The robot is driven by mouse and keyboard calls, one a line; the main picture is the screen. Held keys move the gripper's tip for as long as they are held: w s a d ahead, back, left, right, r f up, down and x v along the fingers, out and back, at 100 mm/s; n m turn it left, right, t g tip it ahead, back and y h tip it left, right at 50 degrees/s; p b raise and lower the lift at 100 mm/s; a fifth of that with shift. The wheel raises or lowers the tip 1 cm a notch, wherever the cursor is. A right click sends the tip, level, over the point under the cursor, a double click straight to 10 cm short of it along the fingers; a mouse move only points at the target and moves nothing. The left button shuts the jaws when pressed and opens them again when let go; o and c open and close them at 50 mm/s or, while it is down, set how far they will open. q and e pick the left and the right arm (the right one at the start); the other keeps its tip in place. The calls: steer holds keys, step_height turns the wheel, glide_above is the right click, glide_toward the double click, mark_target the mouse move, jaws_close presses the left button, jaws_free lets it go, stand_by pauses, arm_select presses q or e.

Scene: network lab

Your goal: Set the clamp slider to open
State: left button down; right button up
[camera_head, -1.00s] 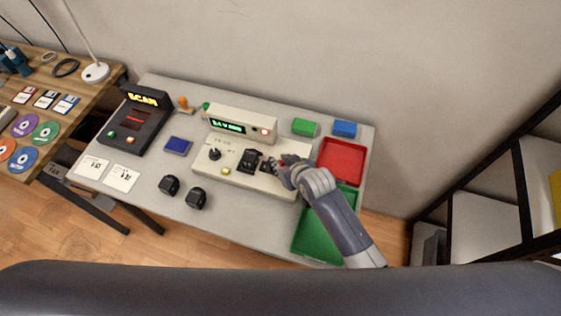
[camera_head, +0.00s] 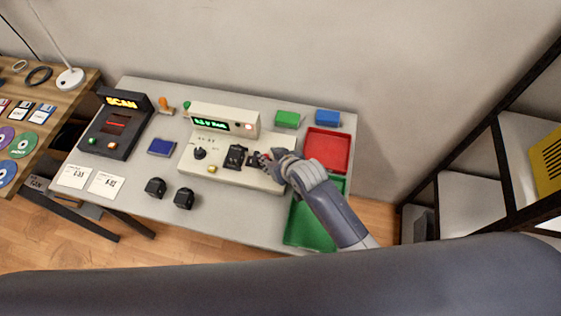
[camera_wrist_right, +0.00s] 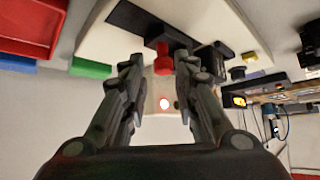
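The beige console (camera_head: 225,175) stands on the grey table with a black clamp block (camera_head: 237,156) on its top. In the right wrist view, a red knob (camera_wrist_right: 163,60) stands by a black track (camera_wrist_right: 143,22) on the console; I take it for the clamp slider. My right gripper (camera_head: 265,160) is just right of the clamp block in the head view, covering part of the track. In the right wrist view my right gripper (camera_wrist_right: 159,68) has its fingers apart, with the knob lined up between the tips. Whether they touch it, I cannot tell. My left gripper is out of view.
A display box (camera_head: 226,119) with green text stands behind the console. A red tray (camera_head: 327,150) and a green tray (camera_head: 308,225) lie to the right. The scanner (camera_head: 114,124) stands left. Two black blocks (camera_head: 170,192) lie in front of the console.

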steer(key=v, duration=1)
steer(key=shift+s, duration=0.15)
steer(key=shift+d, duration=0.1)
